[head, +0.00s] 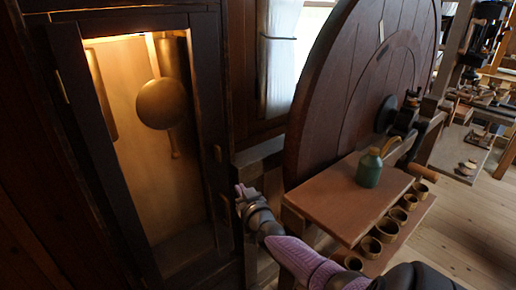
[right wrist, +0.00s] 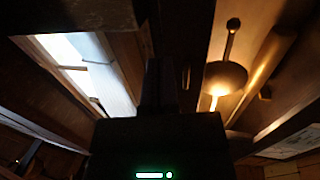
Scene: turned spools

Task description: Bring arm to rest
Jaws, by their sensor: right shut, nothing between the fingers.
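My right arm reaches in from the lower right of the head view. My right gripper (head: 243,192) is shut and empty, close beside the right edge of a tall dark clock case (head: 208,110). I cannot tell whether it touches the case. In the right wrist view the dark gripper (right wrist: 160,80) fills the middle, with nothing held, and the lit pendulum (right wrist: 225,77) shows to its right. My left gripper is not in view.
The case's pendulum bob (head: 162,103) hangs behind its front. A large wooden wheel (head: 345,95) stands right of the gripper. A wooden bench (head: 335,195) bears a green bottle (head: 369,169), with several small cups (head: 387,230) on a lower shelf. Floor (head: 460,225) at right is clear.

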